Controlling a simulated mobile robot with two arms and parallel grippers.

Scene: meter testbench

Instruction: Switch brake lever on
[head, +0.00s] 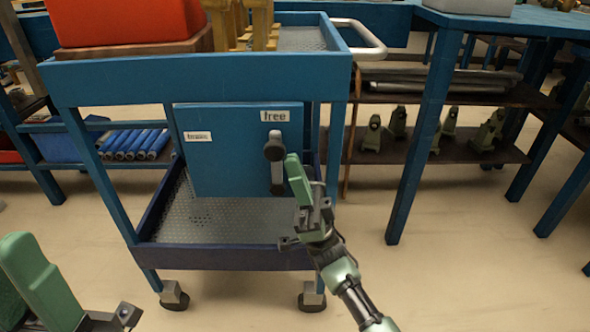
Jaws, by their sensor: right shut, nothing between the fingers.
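The brake lever (274,147) is a dark grey handle on the blue panel (225,160) of a blue cart. It stands roughly upright, its rounded upper end just below the "free" label (275,116). The "brake" label (198,136) is to its left. My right gripper (293,160) is shut and empty, its green fingers just right of the lever and partly overlapping its lower part in the picture. I cannot tell whether they touch. My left gripper (40,280) shows only in part at the lower left, apart from the cart; its opening is unclear.
The cart has a blue top tray with a red bin (130,22) and a metal lower tray (225,225) on wheels. A pale push handle (360,38) sticks out at its upper right. A blue table leg (415,150) stands to the right. Floor in front is clear.

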